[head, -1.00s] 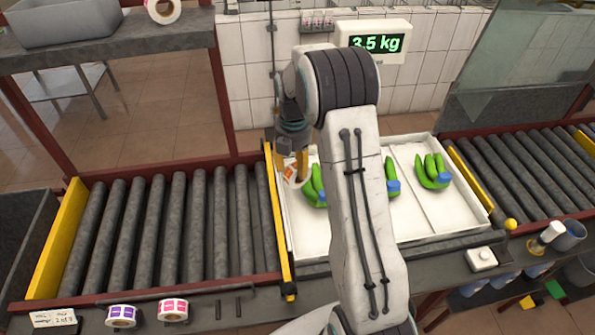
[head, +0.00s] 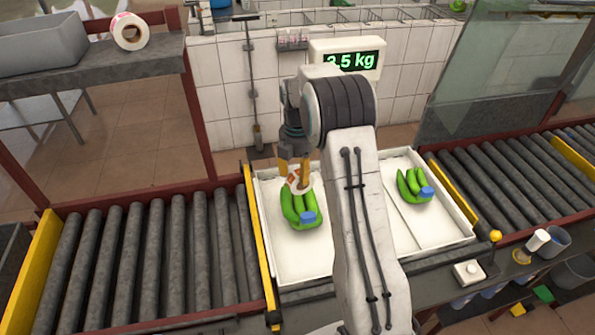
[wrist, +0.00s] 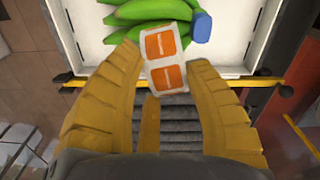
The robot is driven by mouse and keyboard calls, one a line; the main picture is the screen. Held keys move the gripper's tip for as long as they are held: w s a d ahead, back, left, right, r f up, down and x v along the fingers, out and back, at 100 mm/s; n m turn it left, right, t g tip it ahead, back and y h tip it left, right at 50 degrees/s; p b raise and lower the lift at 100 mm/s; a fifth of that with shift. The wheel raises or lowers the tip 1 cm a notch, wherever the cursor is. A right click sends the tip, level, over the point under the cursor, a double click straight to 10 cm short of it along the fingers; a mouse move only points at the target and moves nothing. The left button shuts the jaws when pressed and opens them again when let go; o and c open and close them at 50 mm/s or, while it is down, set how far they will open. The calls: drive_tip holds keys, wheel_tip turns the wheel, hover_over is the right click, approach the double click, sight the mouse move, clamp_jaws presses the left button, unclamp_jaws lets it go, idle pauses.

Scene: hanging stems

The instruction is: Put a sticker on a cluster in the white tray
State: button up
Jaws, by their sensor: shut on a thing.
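The white tray (head: 290,262) holds green banana clusters with blue ends. The left cluster (head: 300,212) lies under my gripper, and another cluster (head: 413,188) lies in the right part beyond a divider. My arm covers the tray's middle. My gripper (head: 297,178) points down at the left cluster's upper end, shut on a white sticker piece with orange labels (head: 303,184). In the wrist view, the sticker piece (wrist: 165,60) sits between the yellow fingers and overlaps the near edge of a cluster (wrist: 140,13). I cannot tell whether it touches the fruit.
A scale display (head: 350,60) stands behind the tray. Roller conveyors lie to the left (head: 150,250) and right (head: 500,180). A yellow rail (head: 259,245) borders the tray's left side. A label roll (head: 130,31) stands on the upper-left shelf, beside a grey bin (head: 40,43).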

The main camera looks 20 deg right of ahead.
sight(297, 187)
drive_tip(key=shift+f+b, duration=1.65)
drive_tip(key=shift+f, duration=0.95)
drive_tip(key=shift+s+f, duration=0.1)
drive_tip(key=shift+f, duration=0.25)
idle(0.5)
drive_tip(key=shift+r, duration=0.15)
wheel_tip(297, 187, up, 7)
drive_tip(key=p, duration=0.4)
drive_tip(key=shift+r, duration=1)
drive_tip(key=shift+a, duration=0.15)
